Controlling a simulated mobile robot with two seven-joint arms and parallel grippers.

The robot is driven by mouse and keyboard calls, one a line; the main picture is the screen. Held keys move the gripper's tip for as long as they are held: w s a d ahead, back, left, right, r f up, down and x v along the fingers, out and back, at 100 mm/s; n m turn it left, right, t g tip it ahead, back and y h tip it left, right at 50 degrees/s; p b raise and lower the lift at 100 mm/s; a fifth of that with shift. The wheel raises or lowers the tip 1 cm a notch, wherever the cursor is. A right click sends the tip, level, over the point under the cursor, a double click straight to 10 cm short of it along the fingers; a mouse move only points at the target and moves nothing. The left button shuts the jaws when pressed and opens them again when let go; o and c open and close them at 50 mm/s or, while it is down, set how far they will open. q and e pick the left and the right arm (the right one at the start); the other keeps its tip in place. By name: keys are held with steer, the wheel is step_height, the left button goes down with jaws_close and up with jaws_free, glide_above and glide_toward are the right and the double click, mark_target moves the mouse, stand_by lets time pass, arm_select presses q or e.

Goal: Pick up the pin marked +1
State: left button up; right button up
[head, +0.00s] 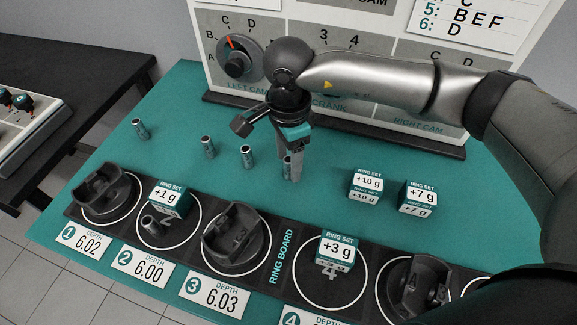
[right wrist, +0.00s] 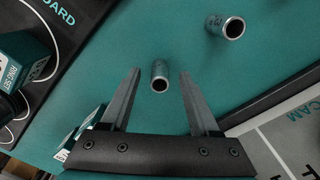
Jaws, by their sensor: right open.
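Several small metal pins with teal bands stand on the teal table: a far-left pin (head: 140,128), a second pin (head: 207,147), a third pin (head: 247,157) and a pin by my right gripper (head: 287,167). Their markings are too small to read. My right gripper (head: 293,172) is open and points down over the table. My left gripper is not in view.
A ring board (head: 281,256) along the front holds pistons, a +1 g box (head: 167,198) and a +3 g box (head: 337,247). The +10 g box (head: 366,184) and +7 g box (head: 418,197) stand right. A cam panel (head: 215,80) rises behind.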

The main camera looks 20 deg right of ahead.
steer(key=shift+f, duration=0.4)
jaws_close()
steer(key=shift+r, duration=0.1)
